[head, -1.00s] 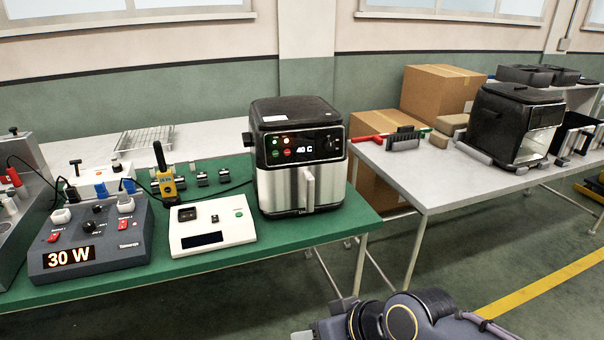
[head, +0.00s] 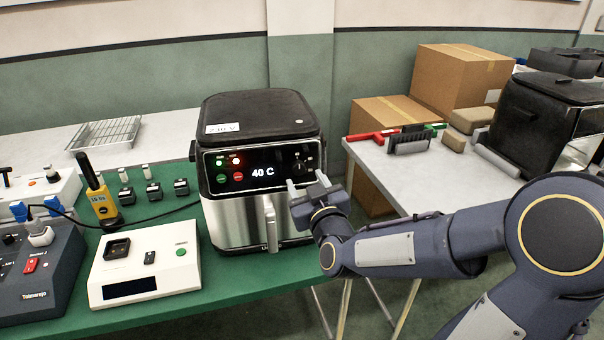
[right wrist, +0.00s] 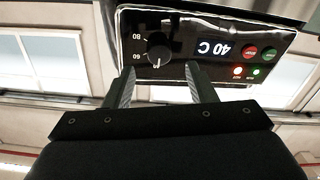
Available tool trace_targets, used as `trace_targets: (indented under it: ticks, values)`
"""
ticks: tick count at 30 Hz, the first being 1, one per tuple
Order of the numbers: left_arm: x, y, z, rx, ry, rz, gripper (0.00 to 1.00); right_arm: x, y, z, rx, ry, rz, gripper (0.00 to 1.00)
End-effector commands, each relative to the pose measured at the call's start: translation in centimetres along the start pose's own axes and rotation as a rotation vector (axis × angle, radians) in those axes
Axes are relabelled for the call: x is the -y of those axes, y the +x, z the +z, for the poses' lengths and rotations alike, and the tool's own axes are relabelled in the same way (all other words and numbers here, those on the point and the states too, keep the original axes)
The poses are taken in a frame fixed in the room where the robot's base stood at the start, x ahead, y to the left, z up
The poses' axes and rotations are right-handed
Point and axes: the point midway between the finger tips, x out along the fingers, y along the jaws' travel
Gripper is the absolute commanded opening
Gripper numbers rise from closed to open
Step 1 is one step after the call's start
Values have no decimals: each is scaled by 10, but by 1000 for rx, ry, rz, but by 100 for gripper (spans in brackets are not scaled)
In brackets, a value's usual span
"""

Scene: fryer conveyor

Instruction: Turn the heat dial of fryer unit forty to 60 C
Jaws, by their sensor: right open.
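The fryer unit (head: 258,108) stands on the green bench, black on top with a steel drawer front and handle. Its lit display (head: 262,173) reads 40 C. The heat dial (head: 302,164) is a black knob at the panel's right end; it also shows upside down in the right wrist view (right wrist: 158,52), near marks 60 and 80. My right gripper (head: 307,184) is open and empty, in front of the panel and just below the dial. In the right wrist view its fingertips (right wrist: 159,72) lie to either side of the dial's line, apart from it. My left gripper is out of view.
A white device (head: 146,262) and a yellow handheld unit (head: 103,205) sit left of the fryer. The drawer handle (head: 269,222) juts out below the panel. A grey table (head: 420,180) with boxes and a second black appliance (head: 545,120) stands at right.

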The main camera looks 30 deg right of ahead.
Motion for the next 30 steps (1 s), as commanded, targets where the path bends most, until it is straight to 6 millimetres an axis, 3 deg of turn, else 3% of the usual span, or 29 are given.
trace_targets:
  ticks: [7, 18, 28, 30]
  values:
    - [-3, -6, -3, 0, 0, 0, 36, 0, 33, 0, 1, 0, 0, 51]
    - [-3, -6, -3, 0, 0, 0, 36, 0, 38, 0, 1, 1, -1, 49]
    - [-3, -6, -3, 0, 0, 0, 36, 0, 38, 0, 1, 1, -1, 6]
    - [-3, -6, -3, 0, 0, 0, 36, 0, 38, 0, 1, 2, -1, 6]
